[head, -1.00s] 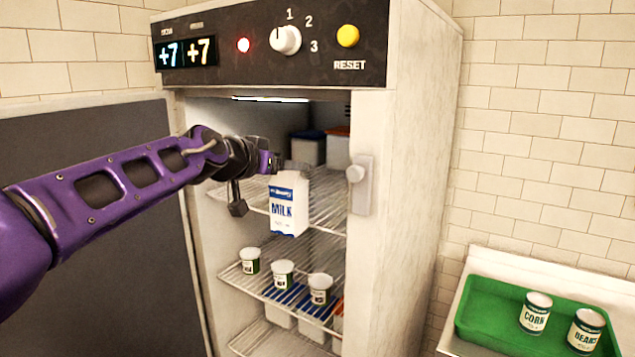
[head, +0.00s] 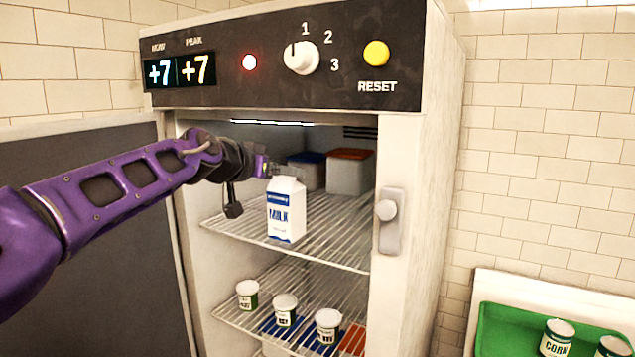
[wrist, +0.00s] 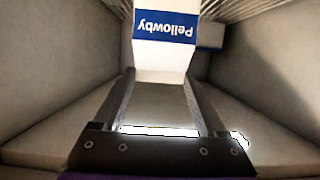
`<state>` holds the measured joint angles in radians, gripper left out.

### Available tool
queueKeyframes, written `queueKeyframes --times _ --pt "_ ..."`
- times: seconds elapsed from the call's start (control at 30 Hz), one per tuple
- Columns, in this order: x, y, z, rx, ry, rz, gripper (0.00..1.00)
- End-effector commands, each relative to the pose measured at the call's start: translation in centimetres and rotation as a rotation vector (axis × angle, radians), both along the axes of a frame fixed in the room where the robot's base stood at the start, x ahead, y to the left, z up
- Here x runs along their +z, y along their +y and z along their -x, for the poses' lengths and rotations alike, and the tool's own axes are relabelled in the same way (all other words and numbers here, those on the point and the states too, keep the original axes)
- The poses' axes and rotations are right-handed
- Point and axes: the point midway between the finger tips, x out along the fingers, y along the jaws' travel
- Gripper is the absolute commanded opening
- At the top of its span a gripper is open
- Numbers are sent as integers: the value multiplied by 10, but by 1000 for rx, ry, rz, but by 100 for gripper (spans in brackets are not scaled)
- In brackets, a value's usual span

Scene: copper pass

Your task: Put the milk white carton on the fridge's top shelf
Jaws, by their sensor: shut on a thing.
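The milk carton (head: 286,212) is white with blue print and stands upright inside the open fridge (head: 385,145). It is at the front part of the top shelf (head: 333,240); I cannot tell whether its base touches the wires or hangs just above them. My gripper (head: 279,170) is shut on the carton's top, reaching in from the left. In the wrist view, the carton (wrist: 164,55) shows its blue label between the two fingers of my gripper (wrist: 160,82).
Two tubs, one blue-lidded (head: 308,172) and one orange-lidded (head: 350,172), stand at the back of the top shelf. Small cups (head: 285,309) stand on the shelf below. A door latch (head: 390,220) is at the right. A green tray (head: 500,335) holds cans.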

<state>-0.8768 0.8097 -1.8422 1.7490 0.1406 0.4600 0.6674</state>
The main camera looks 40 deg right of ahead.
Motion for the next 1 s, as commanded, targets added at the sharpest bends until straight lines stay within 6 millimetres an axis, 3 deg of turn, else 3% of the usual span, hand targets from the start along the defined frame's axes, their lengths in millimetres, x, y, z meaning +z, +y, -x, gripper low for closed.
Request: queueKeyframes --times 0.6,0.8,1.0 --pt "4 -115 -31 -3 -1 4 0" --pt "3 -139 -40 0 -1 4 0" --pt "-1 -146 -42 1 0 3 0"
